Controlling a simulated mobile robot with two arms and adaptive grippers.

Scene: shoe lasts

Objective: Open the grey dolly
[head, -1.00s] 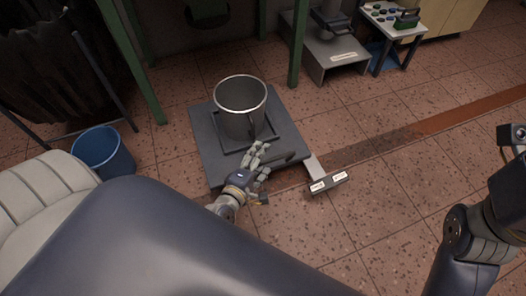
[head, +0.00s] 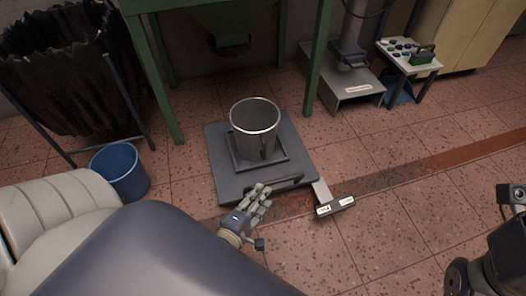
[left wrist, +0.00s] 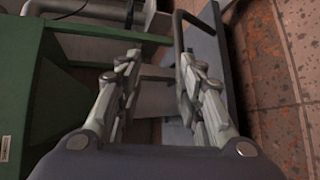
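The grey dolly (head: 225,160) is a flat square platform on the floor, with a dark bar handle (head: 275,184) along its front edge. A metal pot (head: 255,125) stands upright in the raised frame on it. My left gripper (head: 262,195) is at the dolly's front edge, close by the handle; I cannot tell if they touch. In the left wrist view its two fingers (left wrist: 160,75) are apart, with the bent dark bar (left wrist: 179,35) just beyond the right finger. The right gripper's fingers are not visible; only part of my right arm shows at the right edge.
A labelled bracket (head: 335,206) sticks out at the dolly's front right. Green legs (head: 318,65) stand behind it. A blue bucket (head: 120,172) and a black bag on a stand (head: 60,80) are at the left.

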